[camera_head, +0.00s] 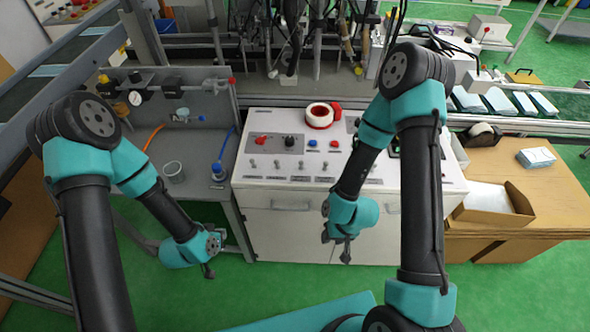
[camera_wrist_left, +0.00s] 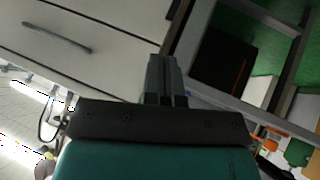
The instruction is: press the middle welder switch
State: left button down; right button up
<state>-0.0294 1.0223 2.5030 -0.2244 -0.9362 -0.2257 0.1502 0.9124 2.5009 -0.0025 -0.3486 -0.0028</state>
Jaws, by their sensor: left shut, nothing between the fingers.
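The white control panel (camera_head: 240,172) tops a white cabinet in the middle of the head view. A row of small toggle switches (camera_head: 300,165) runs along its front half, with small labels too tiny to read. My right arm covers part of the panel's right half, so I cannot tell which switch is the middle welder one. My left gripper (camera_head: 208,270) hangs low, left of the cabinet front and below the panel. Its fingers (camera_wrist_left: 166,80) are together and empty in the left wrist view. My right gripper (camera_head: 338,245) hangs before the cabinet front; its jaw opening is unclear.
A red-and-white tape roll (camera_head: 320,115) lies on the panel's back. Red and black knobs (camera_head: 290,142) and coloured buttons sit behind the switches. A grey bench with a metal cup (camera_head: 174,172) stands left. A wooden table with an open carton (camera_head: 515,200) stands right.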

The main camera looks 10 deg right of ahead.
aim_at(301, 164)
pick_arm(q)
jog(key=w+d+r+m+t+h, duration=0.1)
jog(key=d+r+m+t+h, duration=0.5)
jog(key=d+r, duration=0.5)
jog(key=d+h, duration=0.2)
jog(key=d, duration=0.4)
jog(key=shift+r+m+h, duration=0.25)
jog(key=shift+m+h, duration=0.05)
jog(key=shift+h, duration=0.1)
jog(key=shift+w, duration=0.1)
jog(key=x, duration=1.4)
